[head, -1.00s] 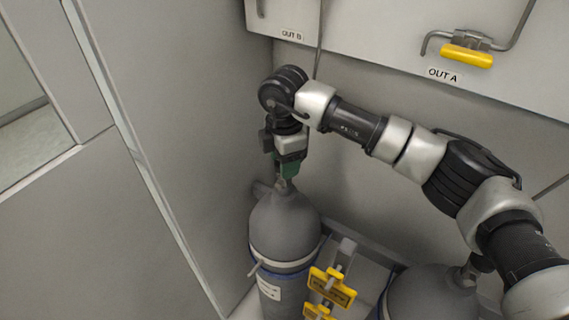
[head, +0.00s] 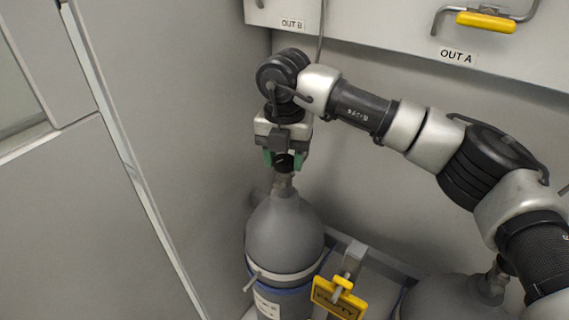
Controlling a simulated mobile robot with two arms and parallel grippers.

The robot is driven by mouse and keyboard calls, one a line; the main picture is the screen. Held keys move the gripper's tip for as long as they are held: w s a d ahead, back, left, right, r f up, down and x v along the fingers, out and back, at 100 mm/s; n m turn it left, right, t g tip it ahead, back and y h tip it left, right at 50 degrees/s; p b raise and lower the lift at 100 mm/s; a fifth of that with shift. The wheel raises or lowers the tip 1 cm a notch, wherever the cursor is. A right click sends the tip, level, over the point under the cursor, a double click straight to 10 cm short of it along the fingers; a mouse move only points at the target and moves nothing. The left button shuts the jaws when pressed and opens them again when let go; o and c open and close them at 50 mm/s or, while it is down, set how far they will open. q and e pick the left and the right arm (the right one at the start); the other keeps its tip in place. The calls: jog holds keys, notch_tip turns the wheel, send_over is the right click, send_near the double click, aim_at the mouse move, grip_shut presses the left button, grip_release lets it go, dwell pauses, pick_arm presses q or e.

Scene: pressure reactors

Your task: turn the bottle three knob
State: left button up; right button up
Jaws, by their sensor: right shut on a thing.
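A grey gas bottle (head: 284,235) with a pale strap stands upright in the corner. Its dark knob (head: 285,163) sits on top of the neck valve (head: 283,184). My right gripper (head: 284,160) points down from above, with its green fingertips on either side of the knob, shut on it. The fingers partly cover the knob. No number can be read on the bottle, so I cannot tell from a label that it is bottle three. My left gripper is not in view.
A second grey bottle (head: 452,298) stands at the lower right, partly cut off. Walls close in left and behind. A panel (head: 380,22) with a yellow OUT A handle (head: 486,21) hangs above.

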aim_at(285, 159)
jog(key=n+b, duration=0.1)
jog(key=n, duration=0.1)
jog(key=shift+n, duration=0.4)
jog(key=n+b, duration=0.1)
jog(key=n, duration=0.2)
jog(key=shift+n, duration=0.3)
jog(key=n+b, duration=0.1)
jog(key=n, duration=1)
jog(key=shift+r+n, duration=0.1)
jog(key=shift+n, duration=2.6)
jog(key=o, duration=0.9)
notch_tip(285, 159, up, 11)
jog(key=shift+f, duration=0.15)
